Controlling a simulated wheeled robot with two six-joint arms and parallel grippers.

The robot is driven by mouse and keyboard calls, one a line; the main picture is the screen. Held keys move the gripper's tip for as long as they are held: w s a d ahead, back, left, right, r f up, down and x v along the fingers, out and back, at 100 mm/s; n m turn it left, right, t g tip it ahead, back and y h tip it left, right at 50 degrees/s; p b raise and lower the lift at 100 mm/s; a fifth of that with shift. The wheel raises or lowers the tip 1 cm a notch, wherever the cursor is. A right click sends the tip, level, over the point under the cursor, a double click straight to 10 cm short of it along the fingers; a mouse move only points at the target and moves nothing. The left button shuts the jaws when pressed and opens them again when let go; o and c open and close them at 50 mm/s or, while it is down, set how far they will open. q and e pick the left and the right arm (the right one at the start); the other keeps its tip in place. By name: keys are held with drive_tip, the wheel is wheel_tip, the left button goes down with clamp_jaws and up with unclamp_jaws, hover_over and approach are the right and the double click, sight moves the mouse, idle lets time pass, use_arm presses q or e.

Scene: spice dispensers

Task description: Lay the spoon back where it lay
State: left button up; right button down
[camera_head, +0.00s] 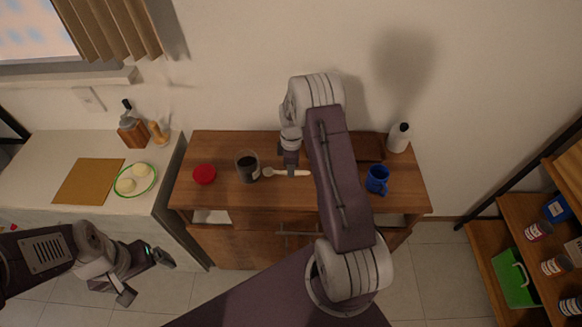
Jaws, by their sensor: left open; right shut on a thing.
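The pale spoon (275,173) is at the middle of the wooden cabinet top, its bowl to the left and its handle to the right. Whether it touches the wood or is just above it I cannot tell. My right gripper (291,173) points down and is shut on the spoon's handle. My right arm hides part of the top behind it. My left gripper (148,276) is open and empty, low at the left, in front of the cabinet and away from the spoon.
A dark-filled glass jar (248,168) and a red lid (204,174) stand left of the spoon. A blue mug (377,179) and a white bottle (398,138) stand to the right. The left counter holds a brown board (89,181) and a green-rimmed plate (149,186).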

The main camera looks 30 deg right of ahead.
drive_tip(key=c, duration=1.3)
unclamp_jaws()
wheel_tip(320, 180, up, 9)
drive_tip(key=b, duration=0.1)
